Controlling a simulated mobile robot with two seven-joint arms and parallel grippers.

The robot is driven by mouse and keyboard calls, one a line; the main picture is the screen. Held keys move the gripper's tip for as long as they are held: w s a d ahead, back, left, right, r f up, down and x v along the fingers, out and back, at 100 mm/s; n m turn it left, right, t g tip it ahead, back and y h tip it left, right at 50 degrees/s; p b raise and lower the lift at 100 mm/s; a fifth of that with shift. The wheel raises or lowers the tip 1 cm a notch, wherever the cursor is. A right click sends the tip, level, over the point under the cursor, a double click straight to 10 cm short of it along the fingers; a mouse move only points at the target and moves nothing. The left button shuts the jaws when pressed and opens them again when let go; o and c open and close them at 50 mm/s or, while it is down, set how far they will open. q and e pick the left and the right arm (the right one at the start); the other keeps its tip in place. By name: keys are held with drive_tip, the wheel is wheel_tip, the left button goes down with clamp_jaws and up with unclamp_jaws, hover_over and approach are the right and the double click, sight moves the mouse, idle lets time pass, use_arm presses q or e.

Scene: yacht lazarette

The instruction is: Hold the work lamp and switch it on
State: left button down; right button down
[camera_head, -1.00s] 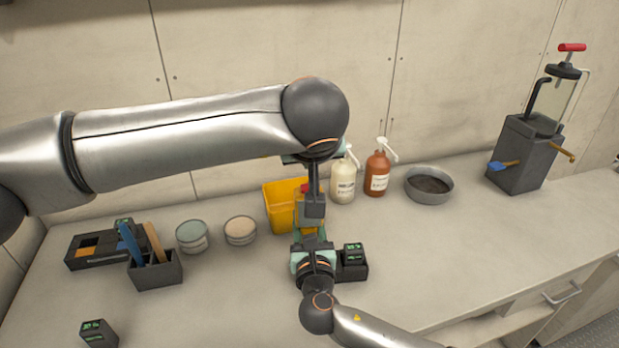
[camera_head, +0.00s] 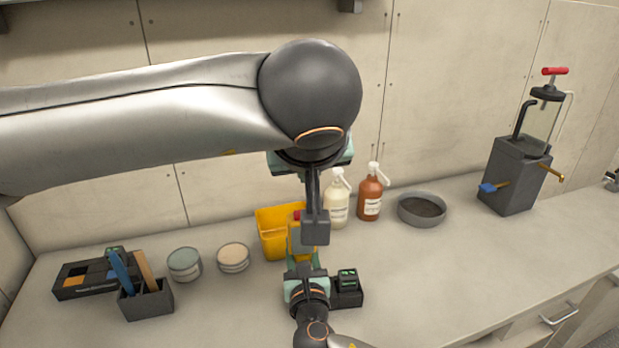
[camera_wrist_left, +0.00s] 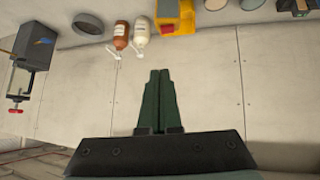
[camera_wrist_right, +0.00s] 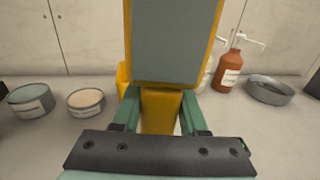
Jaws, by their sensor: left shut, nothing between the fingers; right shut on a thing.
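The work lamp (camera_head: 294,240) is yellow with a grey panel and a red part on top. It stands upright in my right gripper (camera_wrist_right: 161,112), whose green fingers are shut on its lower yellow part. Its grey panel (camera_wrist_right: 172,40) fills the upper middle of the right wrist view.
A yellow bin (camera_head: 268,234) stands behind the lamp. A cream bottle (camera_head: 337,205), brown bottle (camera_head: 370,199) and grey bowl (camera_head: 421,209) are to its right. Two tins (camera_head: 184,264) and a tool holder (camera_head: 146,301) are left. A dark device (camera_head: 348,289) is beside my right gripper.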

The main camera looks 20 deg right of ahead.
use_arm(q)
drive_tip(key=shift+w+a+r+n+h, duration=0.1)
drive_tip(key=shift+w+a+n+h, duration=0.05)
drive_tip(key=shift+a, duration=0.4)
drive_tip(key=shift+w+a+n+h, duration=0.1)
drive_tip(key=shift+a+n+h, duration=0.05)
drive_tip(key=shift+a, duration=0.4)
drive_tip(key=x, duration=1)
drive_tip(key=shift+f, duration=0.3)
drive_tip(key=shift+s+d+f, duration=0.1)
drive_tip(key=shift+d+f, duration=0.05)
drive_tip(key=shift+f, duration=0.45)
drive_tip(key=shift+d+f, duration=0.1)
drive_tip(key=shift+f, duration=0.5)
drive_tip(key=shift+d+f, duration=0.1)
drive_tip(key=shift+f, duration=0.5)
